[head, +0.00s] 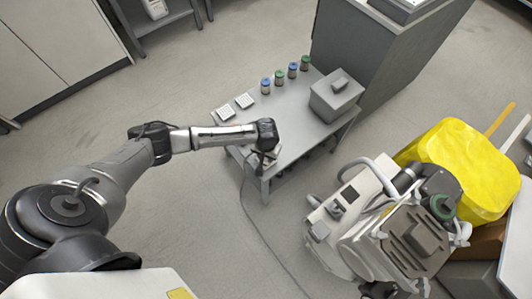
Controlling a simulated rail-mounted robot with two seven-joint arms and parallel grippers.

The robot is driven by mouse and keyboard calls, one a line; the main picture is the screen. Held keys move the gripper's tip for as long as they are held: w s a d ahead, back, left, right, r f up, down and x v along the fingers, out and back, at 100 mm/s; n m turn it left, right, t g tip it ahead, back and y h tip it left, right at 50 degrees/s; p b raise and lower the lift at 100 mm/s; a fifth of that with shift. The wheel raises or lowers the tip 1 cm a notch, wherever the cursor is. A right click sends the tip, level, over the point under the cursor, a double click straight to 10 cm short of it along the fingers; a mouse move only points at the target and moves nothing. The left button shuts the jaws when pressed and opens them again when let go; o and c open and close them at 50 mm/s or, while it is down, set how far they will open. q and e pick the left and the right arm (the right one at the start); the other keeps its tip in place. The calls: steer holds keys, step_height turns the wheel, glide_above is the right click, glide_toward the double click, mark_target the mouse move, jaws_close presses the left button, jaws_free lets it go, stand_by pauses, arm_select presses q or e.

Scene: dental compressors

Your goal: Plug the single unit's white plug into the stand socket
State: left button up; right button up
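My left gripper (266,156) is over the front left corner of the grey stand table (300,118), pointing down. Its fingers are small and partly hidden by the wrist, so I cannot tell whether they are open or shut. A small pale piece shows at the fingertips; I cannot tell whether it is the white plug. A thin grey cable (250,215) runs from near this corner down across the floor. A pale grey compressor unit (350,205) with a curved handle stands right of the cable. I cannot make out the stand socket. My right gripper is not in view.
Several small jars (279,77), two white cards (244,101) and a grey box (337,97) are on the table. A dark grey cabinet (385,50) stands behind it. A yellow covered object (465,165) is at right. The floor left of the table is clear.

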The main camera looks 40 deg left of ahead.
arm_select(q)
steer(key=o, duration=1)
steer(key=shift+o, duration=0.5)
steer(key=o, duration=0.4)
steer(key=shift+r+p, duration=0.85)
steer(key=shift+p, duration=0.35)
step_height(320, 180, up, 5)
steer(key=p, duration=0.7)
steer(key=shift+r, duration=0.15)
